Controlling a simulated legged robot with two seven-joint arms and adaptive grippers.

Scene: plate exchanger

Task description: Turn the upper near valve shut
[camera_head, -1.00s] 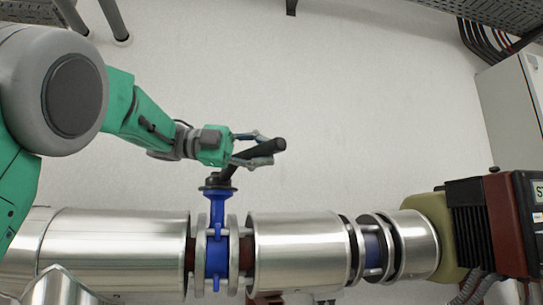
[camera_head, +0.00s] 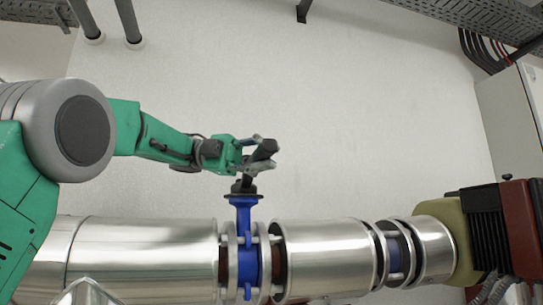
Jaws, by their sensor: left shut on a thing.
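The valve has a blue body (camera_head: 246,240) clamped between flanges in the silver pipe, with a black lever handle (camera_head: 263,153) on top of its stem. The handle looks foreshortened, rising from the stem and pointing up and slightly right. My left gripper (camera_head: 262,158) comes in from the left on the green arm and is shut on the handle, its fingers on either side of it. The handle hides part of the fingers. My right gripper is not in view.
The silver pipe (camera_head: 145,255) runs across the bottom. At the right are an olive and black actuator (camera_head: 487,225) and a grey cabinet (camera_head: 510,120). Cable trays (camera_head: 455,15) hang at the top right. The white wall behind the valve is clear.

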